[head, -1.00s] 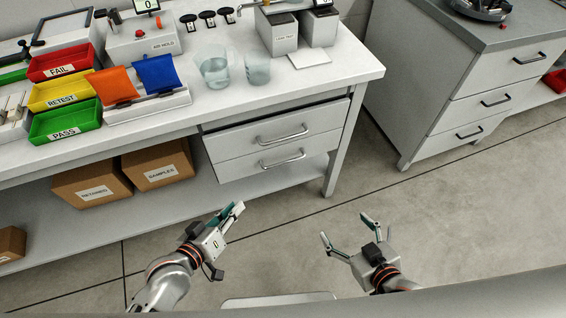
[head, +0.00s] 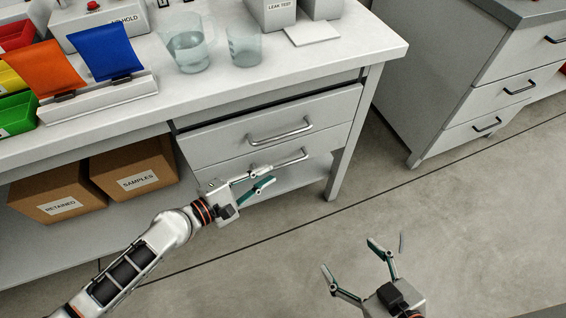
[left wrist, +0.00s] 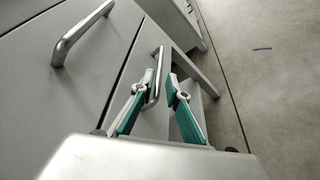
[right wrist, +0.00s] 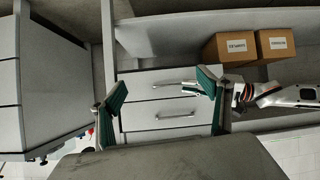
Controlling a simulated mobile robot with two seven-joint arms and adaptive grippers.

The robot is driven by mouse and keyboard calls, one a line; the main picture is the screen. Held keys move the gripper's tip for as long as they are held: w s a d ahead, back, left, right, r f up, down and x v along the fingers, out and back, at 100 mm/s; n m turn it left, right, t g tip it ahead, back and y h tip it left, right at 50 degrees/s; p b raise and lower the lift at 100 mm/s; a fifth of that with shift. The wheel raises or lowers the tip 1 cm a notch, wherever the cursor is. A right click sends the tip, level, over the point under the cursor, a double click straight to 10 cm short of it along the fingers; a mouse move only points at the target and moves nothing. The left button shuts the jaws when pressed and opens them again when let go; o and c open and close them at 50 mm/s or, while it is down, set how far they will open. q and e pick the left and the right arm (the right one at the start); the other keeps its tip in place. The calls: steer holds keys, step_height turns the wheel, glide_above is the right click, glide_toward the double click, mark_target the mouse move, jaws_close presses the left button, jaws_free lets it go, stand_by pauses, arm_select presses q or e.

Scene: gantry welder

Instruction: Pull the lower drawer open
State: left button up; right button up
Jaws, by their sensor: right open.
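The lower drawer (head: 215,170) sits under the upper drawer (head: 260,120) in the bench, its front about flush with it. Its bar handle (head: 292,160) is partly covered by my left gripper (head: 270,176). My left gripper is open at the handle. In the left wrist view the lower handle (left wrist: 155,62) shows at the fingertips of the left gripper (left wrist: 161,78), by the left finger; I cannot tell if they touch. My right gripper (head: 350,256) is open and empty over the floor, away from the drawers. The right wrist view shows the lower handle (right wrist: 172,84) too.
Cardboard boxes (head: 134,168) stand on the shelf left of the drawers. A bench leg (head: 346,155) is to the right. Beakers (head: 188,50) stand on the bench top. Another drawer cabinet (head: 470,90) stands at right. Floor in front is clear except a thin dark object (head: 402,243).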

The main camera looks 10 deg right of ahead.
mark_target(278, 168)
arm_select(q)
steer(key=x, duration=0.7)
steer(key=shift+d+b, duration=0.15)
steer(key=shift+b, duration=0.15)
jaws_close()
